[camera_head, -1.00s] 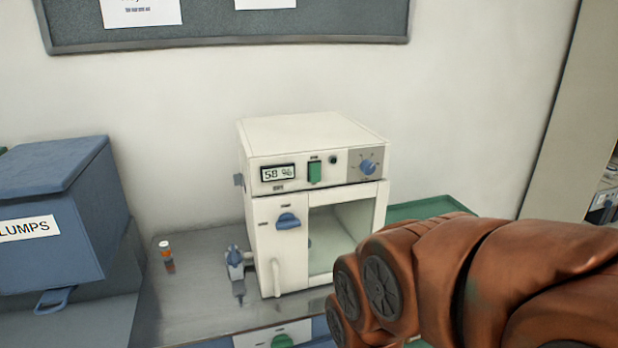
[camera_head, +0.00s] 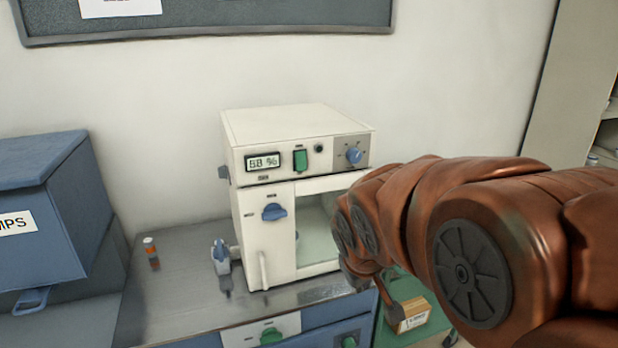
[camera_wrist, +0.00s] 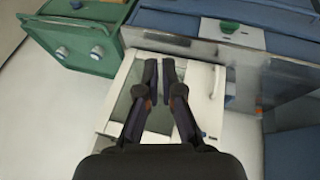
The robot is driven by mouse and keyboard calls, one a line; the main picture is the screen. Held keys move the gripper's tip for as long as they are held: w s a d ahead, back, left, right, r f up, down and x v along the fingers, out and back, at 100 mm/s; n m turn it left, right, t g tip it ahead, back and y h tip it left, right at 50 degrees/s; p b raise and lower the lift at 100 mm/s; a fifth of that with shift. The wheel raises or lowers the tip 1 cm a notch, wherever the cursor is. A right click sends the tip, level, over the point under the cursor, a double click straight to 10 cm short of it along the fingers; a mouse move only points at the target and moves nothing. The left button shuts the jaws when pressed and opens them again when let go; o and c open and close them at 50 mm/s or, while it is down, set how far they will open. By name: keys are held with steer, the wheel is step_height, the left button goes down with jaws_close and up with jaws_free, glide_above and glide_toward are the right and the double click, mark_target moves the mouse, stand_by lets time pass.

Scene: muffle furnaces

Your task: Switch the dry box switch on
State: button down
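The dry box (camera_head: 295,120) is a cream cabinet on the bench with a humidity display (camera_head: 263,161) reading 58 %. Its green rocker switch (camera_head: 301,160) sits on the top panel, right of the display; I cannot tell its position. A blue dial (camera_head: 355,155) is further right, and a blue latch knob (camera_head: 274,212) is on the windowed door (camera_head: 262,240) below. The switch is not visible there.
A small bottle (camera_head: 151,250) and a blue-capped item (camera_head: 221,256) stand left of the dry box on the metal bench (camera_head: 185,300). A blue bin (camera_head: 40,215) is at the left. A green cabinet (camera_wrist: 75,40) and a carton (camera_head: 411,316) are to the right, low.

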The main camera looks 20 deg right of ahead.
steer(key=w+d+r+n+t+y+b, duration=0.1)
steer(key=w+d+r+n+t+b, duration=0.45)
steer(key=w+r, duration=0.6)
steer(key=w+d+r+n+t+b, duration=0.2)
steer(key=w+d+r+n+t, duration=0.4)
steer(key=w+d+r+t, duration=0.45)
steer(key=s+a+f+n+g+y+b, duration=0.4)
steer(key=a+f+n+g+y, duration=0.3)
steer(key=f+n+y, duration=0.3)
steer(key=n+y+b, duration=0.1)
steer(key=n+y, duration=0.2)
steer(key=shift+s+f+n+g, duration=0.2)
steer(key=shift+s+n+g, duration=0.1)
steer(key=shift+s+n, duration=0.1)
